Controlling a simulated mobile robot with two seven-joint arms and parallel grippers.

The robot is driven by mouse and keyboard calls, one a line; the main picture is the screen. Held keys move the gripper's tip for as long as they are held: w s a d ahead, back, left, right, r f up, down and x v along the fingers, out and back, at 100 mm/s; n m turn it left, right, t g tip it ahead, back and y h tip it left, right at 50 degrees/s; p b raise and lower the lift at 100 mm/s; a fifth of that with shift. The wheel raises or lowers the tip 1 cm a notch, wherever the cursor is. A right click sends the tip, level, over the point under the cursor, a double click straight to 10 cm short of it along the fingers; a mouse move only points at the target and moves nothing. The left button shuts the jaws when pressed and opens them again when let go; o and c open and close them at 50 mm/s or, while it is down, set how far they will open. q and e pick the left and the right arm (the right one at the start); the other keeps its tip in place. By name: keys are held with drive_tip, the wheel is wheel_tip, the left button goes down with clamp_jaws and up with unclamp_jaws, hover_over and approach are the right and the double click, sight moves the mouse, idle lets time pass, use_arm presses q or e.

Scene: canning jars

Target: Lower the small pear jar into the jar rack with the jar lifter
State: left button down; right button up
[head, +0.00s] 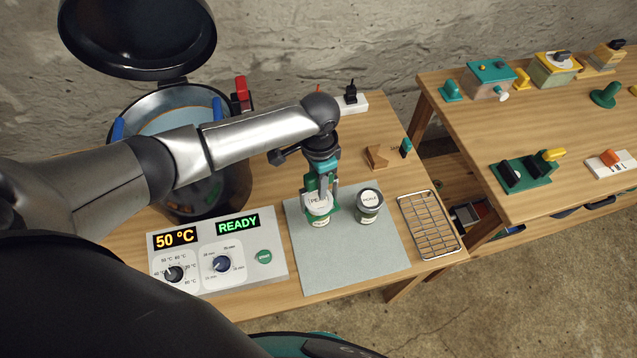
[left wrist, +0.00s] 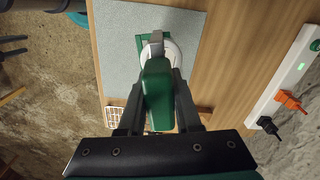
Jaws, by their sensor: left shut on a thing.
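My left gripper (head: 322,168) is shut on the green jar lifter (head: 310,184), which points down over the grey mat. In the left wrist view the green lifter (left wrist: 158,90) is between my fingers (left wrist: 160,95). The pear jar (head: 320,219), with a white lid marked PEAR, is directly under the lifter. The lifter's jaws are at its lid; I cannot tell if they grip it. The jar looks upright and at or close to the mat. Its lid (left wrist: 174,52) is partly hidden in the left wrist view. The jar rack is not clearly identifiable. My right gripper is not in view.
A pickle jar (head: 369,207) stands just right of the pear jar on the mat (head: 385,255). A wire rack (head: 430,228) lies farther right. The open pot (head: 225,165) is at left behind my arm, with a control panel (head: 218,250) in front.

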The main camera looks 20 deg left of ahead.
use_arm(q)
wheel_tip(320, 180, up, 27)
drive_tip(key=shift+r, duration=0.2)
idle(3.3)
drive_tip(key=a, duration=0.9)
drive_tip(key=shift+a, duration=0.35)
idle(0.5)
